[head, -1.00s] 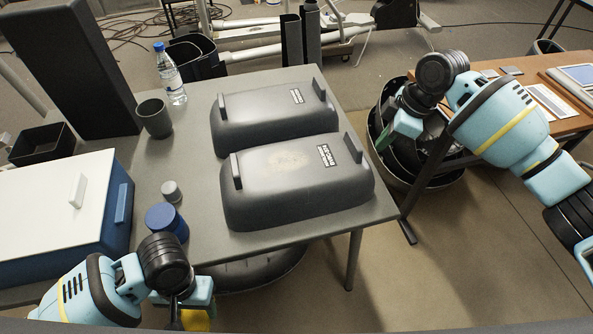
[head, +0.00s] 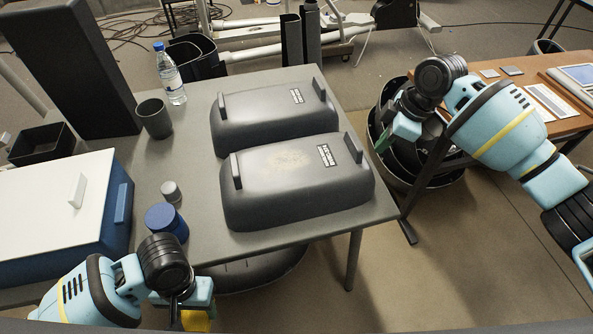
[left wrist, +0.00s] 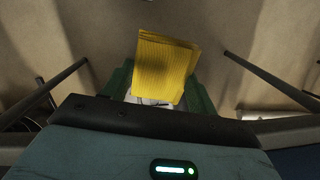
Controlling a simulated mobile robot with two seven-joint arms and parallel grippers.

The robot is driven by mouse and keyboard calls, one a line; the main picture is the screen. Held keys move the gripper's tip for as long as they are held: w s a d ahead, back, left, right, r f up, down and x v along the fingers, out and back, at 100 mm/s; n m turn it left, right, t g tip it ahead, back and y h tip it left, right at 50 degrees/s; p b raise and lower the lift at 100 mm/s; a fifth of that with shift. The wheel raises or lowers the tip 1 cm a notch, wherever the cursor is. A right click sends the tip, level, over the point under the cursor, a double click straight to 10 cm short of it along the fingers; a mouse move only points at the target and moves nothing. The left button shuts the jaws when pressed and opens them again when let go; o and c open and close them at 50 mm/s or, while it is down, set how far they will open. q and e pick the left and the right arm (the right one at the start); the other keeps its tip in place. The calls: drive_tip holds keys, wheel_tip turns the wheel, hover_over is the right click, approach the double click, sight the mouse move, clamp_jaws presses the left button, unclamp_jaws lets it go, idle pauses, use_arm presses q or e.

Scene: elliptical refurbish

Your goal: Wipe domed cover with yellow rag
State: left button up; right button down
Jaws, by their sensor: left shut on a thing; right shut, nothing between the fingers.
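Two dark grey domed covers lie on the grey table. The nearer cover (head: 300,195) has a pale, dusty patch on its top and a label at its right. The farther cover (head: 270,120) looks cleaner on top. My left gripper (head: 192,312) is at the bottom left, in front of the table's near edge, shut on the yellow rag (left wrist: 165,68). In the left wrist view the rag is a folded, ribbed yellow cloth between the green fingers. Only a bit of it shows in the head view. My right gripper (head: 385,142) is shut and empty, right of the table.
On the table's left are a blue-lidded jar (head: 165,222), a small grey jar (head: 170,191), a dark cup (head: 154,119), a water bottle (head: 171,75) and a blue-and-white box (head: 60,205). Dark round bins (head: 440,165) stand on the floor beneath my right gripper.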

sight(369, 168)
use_arm(q)
drive_tip(key=shift+s+f+b, duration=0.25)
drive_tip(key=shift+f+b, duration=0.1)
drive_tip(key=shift+f, duration=0.25)
use_arm(e)
drive_tip(key=shift+f, duration=2.55)
use_arm(q)
drive_tip(key=shift+r, duration=0.15)
use_arm(e)
drive_tip(key=shift+r, duration=0.15)
use_arm(q)
drive_tip(key=shift+t, duration=0.4)
drive_tip(key=shift+w+r+p, duration=0.45)
drive_tip(key=shift+r+p, duration=0.2)
drive_tip(key=shift+r, duration=0.4)
drive_tip(key=shift+w+r+p, duration=0.45)
drive_tip(key=shift+r+p, duration=0.15)
drive_tip(key=shift+r, duration=0.5)
drive_tip(key=shift+w+r+p, duration=0.45)
drive_tip(key=shift+r+p, duration=0.2)
drive_tip(key=shift+r, duration=0.4)
use_arm(e)
wheel_tip(369, 168, up, 6)
drive_tip(key=shift+f, duration=0.1)
